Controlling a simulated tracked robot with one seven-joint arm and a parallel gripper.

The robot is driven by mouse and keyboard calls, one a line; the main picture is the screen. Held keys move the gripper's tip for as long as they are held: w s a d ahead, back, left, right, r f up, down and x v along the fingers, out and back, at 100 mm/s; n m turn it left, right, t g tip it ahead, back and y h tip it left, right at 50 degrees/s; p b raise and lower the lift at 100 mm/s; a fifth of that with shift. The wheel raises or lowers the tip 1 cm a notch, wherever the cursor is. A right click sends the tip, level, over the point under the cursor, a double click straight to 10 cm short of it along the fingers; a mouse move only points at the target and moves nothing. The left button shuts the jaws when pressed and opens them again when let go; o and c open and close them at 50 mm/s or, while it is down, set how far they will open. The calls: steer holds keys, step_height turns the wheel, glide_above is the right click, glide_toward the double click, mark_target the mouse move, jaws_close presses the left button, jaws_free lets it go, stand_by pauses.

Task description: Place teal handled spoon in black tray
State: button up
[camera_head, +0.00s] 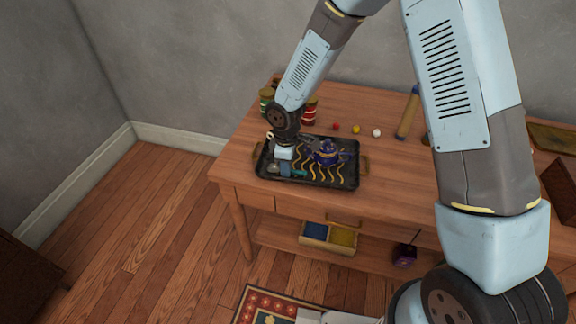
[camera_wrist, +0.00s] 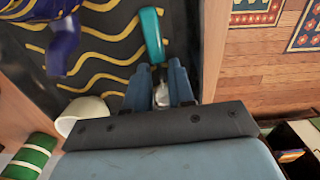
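The black tray (camera_head: 325,184), with wavy yellow lines, lies on the wooden table. It also fills the upper left of the wrist view (camera_wrist: 108,60). The teal handled spoon (camera_wrist: 152,35) is seen over the tray near its edge, its handle pointing away from my gripper (camera_wrist: 162,68). Its teal handle also shows in the head view (camera_head: 298,172). My gripper's two blue fingers flank the spoon's near part, with a pale metallic piece between them. I cannot tell whether they grip it or whether the spoon touches the tray.
A dark blue teapot (camera_head: 327,153) stands on the tray, close to my gripper. Jars (camera_head: 309,110) and small red, yellow and white balls (camera_head: 356,129) are behind it. A white cup (camera_wrist: 82,114) is near my gripper. A divided box (camera_head: 328,236) sits on the lower shelf.

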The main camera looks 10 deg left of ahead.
steer(key=o, duration=0.3)
step_height(320, 180, up, 12)
steer(key=shift+r, duration=0.15)
stand_by(0.5)
